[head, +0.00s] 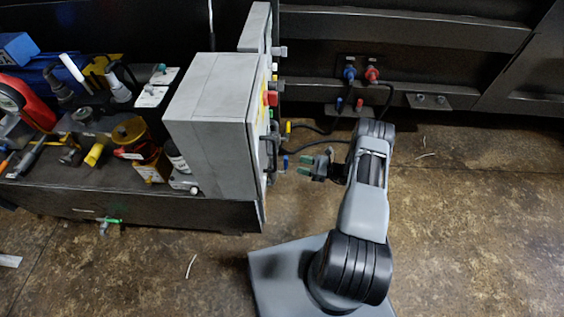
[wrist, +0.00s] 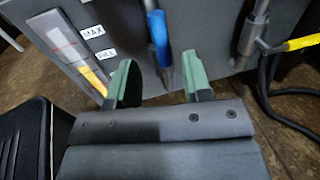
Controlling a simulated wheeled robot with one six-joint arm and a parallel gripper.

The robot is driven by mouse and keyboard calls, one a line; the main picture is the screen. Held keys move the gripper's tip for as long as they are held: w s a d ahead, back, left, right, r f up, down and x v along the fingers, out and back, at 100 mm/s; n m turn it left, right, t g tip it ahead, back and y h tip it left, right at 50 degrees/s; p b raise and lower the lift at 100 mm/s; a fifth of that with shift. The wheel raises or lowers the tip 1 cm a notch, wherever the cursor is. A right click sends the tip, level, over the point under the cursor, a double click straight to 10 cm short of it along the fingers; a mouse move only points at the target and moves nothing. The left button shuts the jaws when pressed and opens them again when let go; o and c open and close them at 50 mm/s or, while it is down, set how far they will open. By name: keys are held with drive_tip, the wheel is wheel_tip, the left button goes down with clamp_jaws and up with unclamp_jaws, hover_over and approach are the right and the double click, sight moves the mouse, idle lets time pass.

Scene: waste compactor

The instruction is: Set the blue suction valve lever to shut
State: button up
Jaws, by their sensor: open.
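The blue lever (wrist: 158,38) shows in the wrist view on the grey cabinet face, running nearly vertical in the picture with a little metal at its lower end. In the head view a small blue piece (head: 285,162) shows just left of my gripper. My gripper (wrist: 158,82) has two green fingers spread apart with nothing between them. The lever lies ahead of the gap between the fingertips, apart from both. In the head view my gripper (head: 305,166) faces the cabinet's right side. The valve body and any lever markings are not clear.
The grey cabinet (head: 208,120) carries a level gauge (wrist: 68,45) with MAX and FILL labels. Right of the lever are a metal pipe (wrist: 254,30), a yellow part (wrist: 303,42) and black cables (wrist: 268,95). A cluttered bench (head: 60,185) stands left. Open floor (head: 470,230) lies right.

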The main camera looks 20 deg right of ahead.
drive_tip(key=b+x, duration=0.1)
drive_tip(key=x, duration=0.8)
clamp_jaws()
idle(0.4)
